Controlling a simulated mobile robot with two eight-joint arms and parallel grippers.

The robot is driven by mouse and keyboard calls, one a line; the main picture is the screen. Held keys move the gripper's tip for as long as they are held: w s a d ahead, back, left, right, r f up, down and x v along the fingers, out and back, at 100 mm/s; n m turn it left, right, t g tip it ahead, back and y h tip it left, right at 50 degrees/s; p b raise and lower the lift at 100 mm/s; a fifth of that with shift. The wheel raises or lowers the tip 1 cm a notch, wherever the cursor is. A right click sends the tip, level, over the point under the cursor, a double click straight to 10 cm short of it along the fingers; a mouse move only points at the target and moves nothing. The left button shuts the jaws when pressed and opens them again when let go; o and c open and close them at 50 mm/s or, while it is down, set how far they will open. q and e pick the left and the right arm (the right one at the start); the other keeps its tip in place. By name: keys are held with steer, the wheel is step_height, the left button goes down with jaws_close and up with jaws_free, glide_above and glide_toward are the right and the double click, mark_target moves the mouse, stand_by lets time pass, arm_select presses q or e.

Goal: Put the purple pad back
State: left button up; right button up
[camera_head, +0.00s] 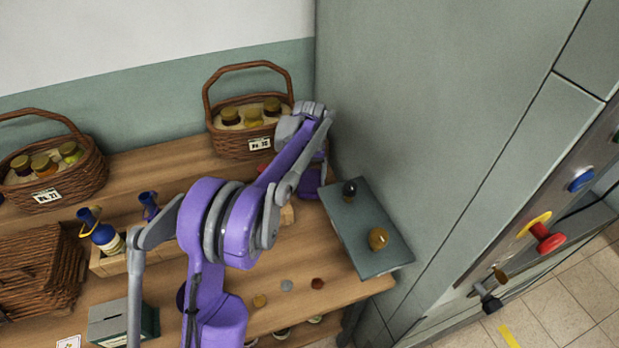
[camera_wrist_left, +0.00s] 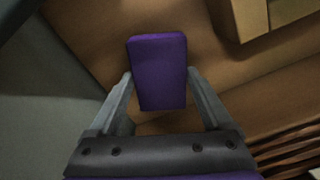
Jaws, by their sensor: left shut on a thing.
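The purple pad (camera_wrist_left: 158,72) is a small dark purple block with rounded corners. My left gripper (camera_wrist_left: 158,85) is shut on it, one grey finger on each side, and the pad's far end sticks out past the fingertips. In the head view my left arm reaches to the back right corner of the wooden bench and its wrist bends down there. A purple part (camera_head: 311,184) shows below the wrist; I cannot tell whether it is the pad or my gripper. My right gripper is not in view.
A jar basket (camera_head: 230,146) stands close behind my left wrist, another basket (camera_head: 52,182) at left. A grey-green board (camera_head: 360,232) with a black and a golden knob is right of the gripper, by a tall grey cabinet (camera_head: 420,100). Small discs lie on the bench front (camera_head: 345,288).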

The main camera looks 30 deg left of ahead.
mark_target(309, 180)
arm_select(q)
steer(key=shift+f, duration=0.1)
steer(key=shift+f, duration=0.15)
steer(key=o, duration=1.1)
step_height(309, 180, up, 12)
steer(key=r, duration=0.1)
steer(key=s+d+m+t, duration=0.3)
steer(key=s+d, duration=0.7)
steer(key=s, duration=0.4)
steer(key=s+d+f, duration=0.1)
steer(key=s+f, duration=0.2)
steer(key=s, duration=0.2)
steer(key=s+d+f+m+t, duration=0.1)
steer(key=s+d+f, duration=0.1)
steer(key=s+f, duration=0.1)
steer(key=s+d+f+m+t, duration=0.1)
steer(key=s+d+f, duration=0.1)
steer(key=s, duration=0.4)
steer(key=shift+s+f+p, duration=0.35)
steer(key=shift+f+p, duration=0.05)
steer(key=shift+f, duration=0.3)
